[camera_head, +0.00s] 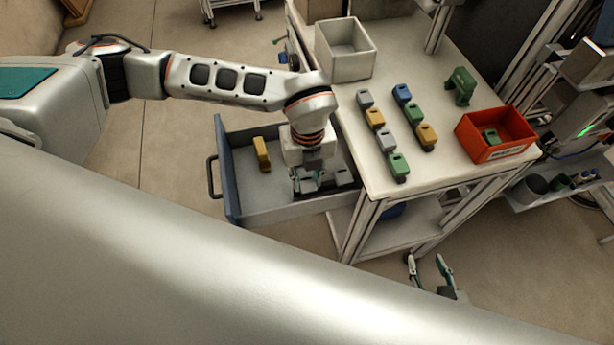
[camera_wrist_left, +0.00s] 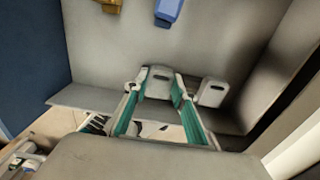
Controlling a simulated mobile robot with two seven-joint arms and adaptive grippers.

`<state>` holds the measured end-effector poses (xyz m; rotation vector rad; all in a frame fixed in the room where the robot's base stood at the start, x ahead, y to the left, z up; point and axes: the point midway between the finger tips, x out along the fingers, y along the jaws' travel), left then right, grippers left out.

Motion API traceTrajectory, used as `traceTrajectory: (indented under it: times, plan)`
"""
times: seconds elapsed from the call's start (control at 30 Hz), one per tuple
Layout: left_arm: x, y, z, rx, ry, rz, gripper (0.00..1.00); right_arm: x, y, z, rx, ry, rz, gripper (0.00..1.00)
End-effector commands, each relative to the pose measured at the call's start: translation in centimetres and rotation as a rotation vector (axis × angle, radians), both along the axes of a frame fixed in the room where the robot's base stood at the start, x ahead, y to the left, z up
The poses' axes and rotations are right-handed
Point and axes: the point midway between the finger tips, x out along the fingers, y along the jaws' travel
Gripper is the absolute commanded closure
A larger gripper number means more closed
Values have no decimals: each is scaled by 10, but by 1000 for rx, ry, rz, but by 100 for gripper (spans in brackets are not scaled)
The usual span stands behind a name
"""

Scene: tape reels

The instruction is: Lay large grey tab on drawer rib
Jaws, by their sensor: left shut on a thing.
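My left gripper (camera_head: 307,186) reaches down into the open drawer (camera_head: 285,210). Its teal fingers (camera_wrist_left: 160,100) are closed on a grey tab (camera_wrist_left: 158,80), close to a grey side wall of the drawer (camera_wrist_left: 80,98). A second grey tab (camera_wrist_left: 212,92) is just right of it, apart from the fingers; it also shows in the head view (camera_head: 344,177). I cannot tell whether the held tab touches the drawer, nor make out the rib for sure. My right gripper (camera_head: 427,264) is empty, its fingers apart, low in front of the bench.
A yellow tab (camera_head: 261,153) and a blue tab (camera_wrist_left: 168,10) lie in the drawer. On the bench (camera_head: 440,165) stand several coloured tabs, a grey bin (camera_head: 345,62), a green piece (camera_head: 461,86) and a red box (camera_head: 488,148). The drawer floor's left part is mostly clear.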

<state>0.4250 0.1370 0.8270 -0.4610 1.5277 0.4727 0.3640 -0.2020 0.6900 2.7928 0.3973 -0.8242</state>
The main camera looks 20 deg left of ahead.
Motion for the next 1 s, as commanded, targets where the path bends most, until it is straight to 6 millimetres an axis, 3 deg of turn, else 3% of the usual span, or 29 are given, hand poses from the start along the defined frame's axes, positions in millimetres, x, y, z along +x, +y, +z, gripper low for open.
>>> traceTrajectory:
  times: [0.07,0.1,0.17,0.63,1.0]
  plan:
    - [0,0,-3,0,0,0,84,0,0,-3,0,1,0,60]
    - [0,0,-3,0,0,0,69,0,0,-3,0,1,0,60]
    - [0,0,-2,0,0,0,58,-1,0,-3,-1,2,0,60]
    - [1,0,7,-1,-3,0,58,0,0,0,0,0,0,60]
    - [2,0,77,-1,-4,-1,58,1,0,-8,1,-2,0,60]
